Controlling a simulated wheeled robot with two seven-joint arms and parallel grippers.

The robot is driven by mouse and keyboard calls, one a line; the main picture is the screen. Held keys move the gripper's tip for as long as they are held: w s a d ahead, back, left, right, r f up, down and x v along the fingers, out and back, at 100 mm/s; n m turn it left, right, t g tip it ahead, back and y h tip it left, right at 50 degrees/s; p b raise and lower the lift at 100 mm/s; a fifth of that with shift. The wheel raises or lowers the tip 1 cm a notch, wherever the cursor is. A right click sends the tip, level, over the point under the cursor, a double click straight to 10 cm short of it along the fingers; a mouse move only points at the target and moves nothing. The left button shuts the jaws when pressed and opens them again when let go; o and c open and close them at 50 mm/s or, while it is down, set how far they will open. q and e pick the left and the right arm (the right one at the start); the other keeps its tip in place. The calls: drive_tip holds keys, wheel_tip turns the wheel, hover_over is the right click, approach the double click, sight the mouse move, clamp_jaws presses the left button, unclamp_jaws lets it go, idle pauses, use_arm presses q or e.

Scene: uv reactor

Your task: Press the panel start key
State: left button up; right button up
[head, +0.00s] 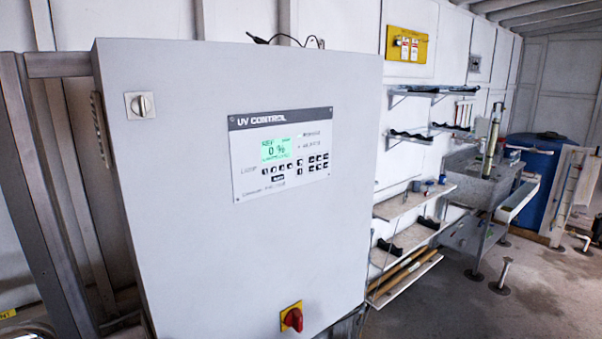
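A large grey control cabinet (190,240) fills the left and middle of the head view. On its front is a panel labelled UV CONTROL (245,188) with a lit green display (276,150) that reads 0 %. Several small dark keys (318,162) sit in rows below and to the right of the display. One wider dark key (278,178) sits below the left row. The key labels are too small to read, so I cannot tell which is the start key. Neither of my grippers is in view.
A red rotary switch on a yellow plate (291,317) is low on the cabinet, and a grey knob (140,105) is at its upper left. Shelves (405,205), a sink (480,180) and a blue barrel (535,175) stand to the right.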

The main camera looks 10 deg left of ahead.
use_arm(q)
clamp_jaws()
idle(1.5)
